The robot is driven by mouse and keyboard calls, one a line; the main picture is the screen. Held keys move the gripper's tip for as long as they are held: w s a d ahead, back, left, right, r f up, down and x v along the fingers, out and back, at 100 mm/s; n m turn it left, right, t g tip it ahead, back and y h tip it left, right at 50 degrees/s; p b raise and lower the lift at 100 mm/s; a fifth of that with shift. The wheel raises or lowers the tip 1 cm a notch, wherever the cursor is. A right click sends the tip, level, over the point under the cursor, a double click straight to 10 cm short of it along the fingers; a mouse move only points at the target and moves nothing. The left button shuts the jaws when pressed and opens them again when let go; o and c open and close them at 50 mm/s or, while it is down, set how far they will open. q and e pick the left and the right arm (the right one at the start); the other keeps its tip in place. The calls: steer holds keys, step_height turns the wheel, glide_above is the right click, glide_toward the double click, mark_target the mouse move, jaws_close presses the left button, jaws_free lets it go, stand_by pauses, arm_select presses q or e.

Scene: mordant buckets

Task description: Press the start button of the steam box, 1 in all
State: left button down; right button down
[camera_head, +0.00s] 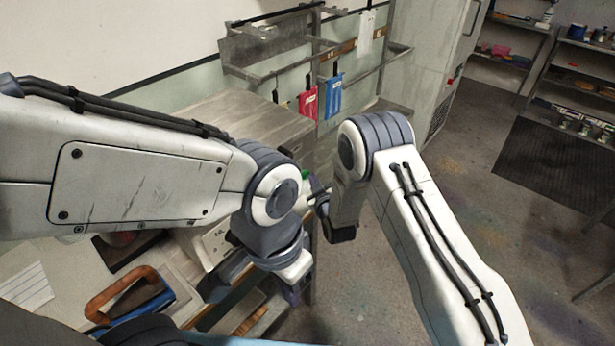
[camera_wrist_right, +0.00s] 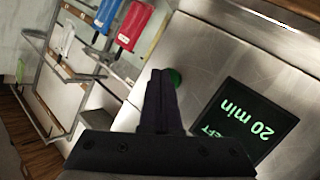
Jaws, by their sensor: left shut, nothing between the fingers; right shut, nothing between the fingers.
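The steam box (camera_head: 240,110) is a brushed metal box at the centre left of the head view; its metal face (camera_wrist_right: 235,55) fills the right of the right wrist view. The green start button (camera_wrist_right: 175,77) shows right beside my right fingertips (camera_wrist_right: 161,75), partly hidden by them; I cannot tell if they touch. In the head view the button (camera_head: 306,175) is a small green spot between my arms. A dark display (camera_wrist_right: 245,118) on the box reads "20 min" and "LEFT" in green, upside down. My right gripper (camera_head: 319,199) is shut and empty. My left gripper (camera_head: 293,293) is shut and empty, lower down.
A metal rack (camera_head: 290,50) with red (camera_head: 308,102) and blue (camera_head: 334,96) hanging tags stands behind the box. A bench with a wooden-handled tool (camera_head: 122,290) is at lower left. Shelves (camera_head: 580,90) stand at far right.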

steer(key=shift+s+d, duration=0.45)
steer(key=shift+d, duration=0.15)
steer(key=s+d, duration=0.1)
steer(key=d, duration=0.1)
steer(key=s+d, duration=0.2)
stand_by(0.3)
steer(key=shift+r, duration=0.1)
stand_by(0.6)
steer(key=s+a+r+m+g+h, duration=0.1)
steer(key=s+a+r+g, duration=0.1)
steer(key=s+r+g, duration=0.4)
steer(key=s+a+r+g, duration=0.2)
steer(key=s+a+r, duration=0.15)
steer(key=s, duration=0.35)
steer(key=s+d+r+g+h, duration=0.1)
steer(key=s+d+r+g, duration=0.1)
steer(key=s, duration=0.6)
steer(key=s+d+r+g+h, duration=0.1)
steer(key=s+d+r+g, duration=0.1)
steer(key=s, duration=0.6)
steer(key=s+d+r+g+h, duration=0.1)
steer(key=s+d+r+g, duration=0.1)
steer(key=s, duration=0.7)
steer(key=d+r+b, duration=0.1)
steer(key=d, duration=0.1)
steer(key=shift+d+m, duration=0.3)
steer(key=shift+d, duration=0.05)
